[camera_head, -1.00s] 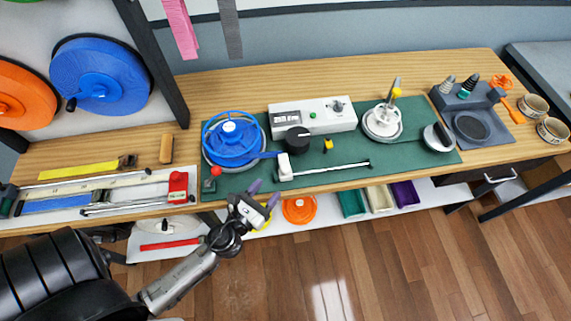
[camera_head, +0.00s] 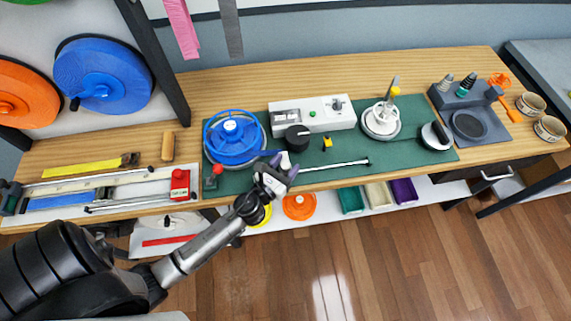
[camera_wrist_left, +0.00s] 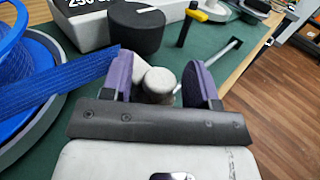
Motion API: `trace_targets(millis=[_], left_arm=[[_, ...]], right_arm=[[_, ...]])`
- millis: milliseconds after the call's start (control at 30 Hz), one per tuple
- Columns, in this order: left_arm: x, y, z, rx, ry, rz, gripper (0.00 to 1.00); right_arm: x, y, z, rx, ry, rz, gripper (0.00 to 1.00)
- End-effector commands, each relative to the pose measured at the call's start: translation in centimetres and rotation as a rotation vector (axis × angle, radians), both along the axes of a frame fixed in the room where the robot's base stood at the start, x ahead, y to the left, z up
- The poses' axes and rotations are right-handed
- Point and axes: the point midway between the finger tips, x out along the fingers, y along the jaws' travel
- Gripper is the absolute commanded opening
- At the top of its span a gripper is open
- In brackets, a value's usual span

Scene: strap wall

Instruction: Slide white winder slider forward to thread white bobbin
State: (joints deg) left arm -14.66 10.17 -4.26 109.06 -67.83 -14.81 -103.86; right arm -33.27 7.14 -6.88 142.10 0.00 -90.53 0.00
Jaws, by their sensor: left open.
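The white slider (camera_head: 286,160) sits at the left end of a thin white rail (camera_head: 335,165) on the green mat. My left gripper (camera_head: 284,168) is open over it, with purple fingers. In the left wrist view the rounded white slider (camera_wrist_left: 157,84) stands between the two fingers of the gripper (camera_wrist_left: 160,72); I cannot tell whether either finger touches it. The fingers partly hide it in the head view. A white bobbin (camera_head: 381,119) stands on a round base farther right. My right gripper is not in view.
The blue reel (camera_head: 232,138) is left of the slider, and its blue strap (camera_wrist_left: 65,88) runs close to the left finger. A white box (camera_head: 325,112) and black knob (camera_head: 297,138) stand behind. A yellow-topped black peg (camera_head: 327,143) stands near the rail.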

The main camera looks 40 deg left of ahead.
Motion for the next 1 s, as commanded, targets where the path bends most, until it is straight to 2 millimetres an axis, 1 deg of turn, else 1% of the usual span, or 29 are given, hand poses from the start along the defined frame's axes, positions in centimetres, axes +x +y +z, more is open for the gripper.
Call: trace_targets(millis=[67,600,633,867,1000], left_arm=[[-0.01,0.00,0.01,0.000,0.000,0.000,0.53],[-0.03,0.01,0.02,0.000,0.000,0.000,0.02],[-0.03,0.01,0.02,0.000,0.000,0.000,0.00],[0.06,0.02,0.04,0.000,-0.001,0.003,0.00],[0.63,0.25,0.10,0.000,-0.001,0.028,0.00]], right_arm=[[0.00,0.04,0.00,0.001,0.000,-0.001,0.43],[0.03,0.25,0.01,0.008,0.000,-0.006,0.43],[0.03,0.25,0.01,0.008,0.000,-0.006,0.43],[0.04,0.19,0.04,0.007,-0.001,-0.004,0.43],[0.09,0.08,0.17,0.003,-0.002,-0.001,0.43]])
